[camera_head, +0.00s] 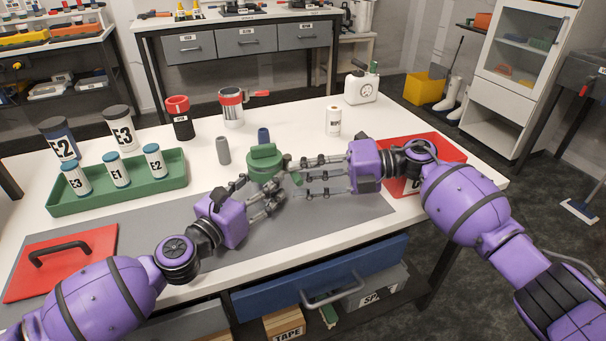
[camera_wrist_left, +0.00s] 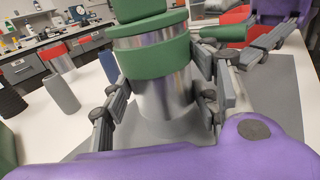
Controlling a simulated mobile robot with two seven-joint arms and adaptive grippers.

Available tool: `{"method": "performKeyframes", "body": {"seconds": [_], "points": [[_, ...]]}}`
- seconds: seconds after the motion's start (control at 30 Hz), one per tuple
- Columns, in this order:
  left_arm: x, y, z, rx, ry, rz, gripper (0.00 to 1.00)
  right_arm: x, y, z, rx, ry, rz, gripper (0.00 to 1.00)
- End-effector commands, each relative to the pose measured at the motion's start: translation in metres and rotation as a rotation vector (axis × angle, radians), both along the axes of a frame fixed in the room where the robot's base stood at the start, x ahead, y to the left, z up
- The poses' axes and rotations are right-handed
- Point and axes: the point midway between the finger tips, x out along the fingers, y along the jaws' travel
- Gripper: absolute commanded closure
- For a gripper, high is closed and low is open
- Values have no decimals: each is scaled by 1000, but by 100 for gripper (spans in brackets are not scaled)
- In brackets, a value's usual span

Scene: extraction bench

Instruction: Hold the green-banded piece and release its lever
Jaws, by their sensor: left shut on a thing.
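The green-banded piece (camera_head: 264,157) stands on the grey mat near the table's middle. In the left wrist view it is a silver cylinder with a green band (camera_wrist_left: 150,62) and a green cap. My left gripper (camera_head: 266,196) is shut around its lower silver body, with fingers on both sides. The green lever (camera_head: 297,178) sticks out to the right; in the left wrist view the lever (camera_wrist_left: 222,33) shows beside the cap. My right gripper (camera_head: 296,176) is at the lever, its fingers straight and spread apart. Contact with the lever cannot be told.
A green tray (camera_head: 120,200) with labelled bottles stands left. Behind are a red-banded canister (camera_head: 232,112), a red-topped dark cylinder (camera_head: 181,122), a grey cylinder (camera_head: 223,150) and a blue one (camera_head: 263,135). A red panel (camera_head: 75,275) lies front left. The mat's right part is clear.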

Motion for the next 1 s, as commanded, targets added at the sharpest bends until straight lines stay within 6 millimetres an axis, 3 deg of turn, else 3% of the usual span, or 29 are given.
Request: {"method": "performKeyframes", "body": {"seconds": [0.33, 0.6, 1.0], "points": [[0, 0, 0, 0, 0, 1, 82, 0, 4, -1, 0, 0, 1, 66], [0, 0, 0, 0, 0, 1, 82, 0, 4, 0, 0, -1, 1, 100], [0, 0, 0, 0, 1, 1, 82, 2, 4, 1, 0, -2, 21, 100]]}}
